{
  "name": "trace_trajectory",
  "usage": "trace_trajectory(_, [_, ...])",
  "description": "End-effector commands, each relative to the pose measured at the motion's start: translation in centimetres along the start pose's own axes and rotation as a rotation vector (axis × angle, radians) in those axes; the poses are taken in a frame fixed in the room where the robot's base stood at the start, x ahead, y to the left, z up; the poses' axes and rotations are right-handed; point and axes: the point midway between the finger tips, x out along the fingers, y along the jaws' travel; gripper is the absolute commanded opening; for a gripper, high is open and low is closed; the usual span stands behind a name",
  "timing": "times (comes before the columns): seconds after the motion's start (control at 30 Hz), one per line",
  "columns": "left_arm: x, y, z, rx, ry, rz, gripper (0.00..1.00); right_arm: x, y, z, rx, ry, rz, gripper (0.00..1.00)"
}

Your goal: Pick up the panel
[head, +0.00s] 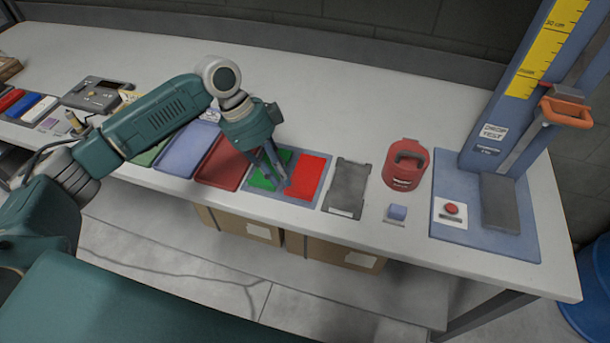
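A flat dark grey panel-like piece (348,186) with a pale strip at its front edge lies on the bench. To its left is a blue mat (262,192) with a green area (262,179) and a red area (310,174). Which of these flat pieces is the panel, I cannot tell. My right gripper is out of view.
A red hood-like block with a handle (406,166) and a small blue block (397,212) stand right of the grey piece. Further right is a drop-test stand (518,95) with an orange handle. Red (222,166) and blue (186,150) trays lie left. The bench's back strip is clear.

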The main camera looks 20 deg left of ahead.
Motion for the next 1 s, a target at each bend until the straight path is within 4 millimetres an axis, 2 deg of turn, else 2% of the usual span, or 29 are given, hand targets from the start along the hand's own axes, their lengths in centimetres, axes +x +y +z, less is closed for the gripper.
trace_trajectory(0.1, [0.7,0.0,-0.1,0.000,0.001,0.000,0.18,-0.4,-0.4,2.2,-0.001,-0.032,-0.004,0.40])
trace_trajectory(0.2, [1.7,0.2,-0.3,-0.001,0.000,0.002,0.18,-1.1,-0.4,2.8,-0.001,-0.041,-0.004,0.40])
trace_trajectory(0.33, [3.7,0.4,-0.7,-0.001,0.000,0.003,0.18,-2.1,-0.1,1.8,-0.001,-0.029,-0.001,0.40])
trace_trajectory(0.5, [5.6,0.3,-0.5,-0.001,0.001,0.000,0.18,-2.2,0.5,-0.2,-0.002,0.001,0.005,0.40])
trace_trajectory(0.73, [5.9,0.2,-0.4,0.000,0.000,-0.002,0.18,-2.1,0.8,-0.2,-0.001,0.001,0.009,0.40])
trace_trajectory(0.77, [5.9,0.2,-0.4,0.000,0.000,-0.001,0.16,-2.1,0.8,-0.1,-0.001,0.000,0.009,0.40])
trace_trajectory(0.83, [5.9,0.2,-0.4,-0.001,0.000,-0.001,0.02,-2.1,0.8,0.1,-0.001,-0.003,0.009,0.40])
trace_trajectory(1.0, [5.8,0.2,-0.5,0.000,0.000,-0.002,0.00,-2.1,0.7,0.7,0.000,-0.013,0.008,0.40])
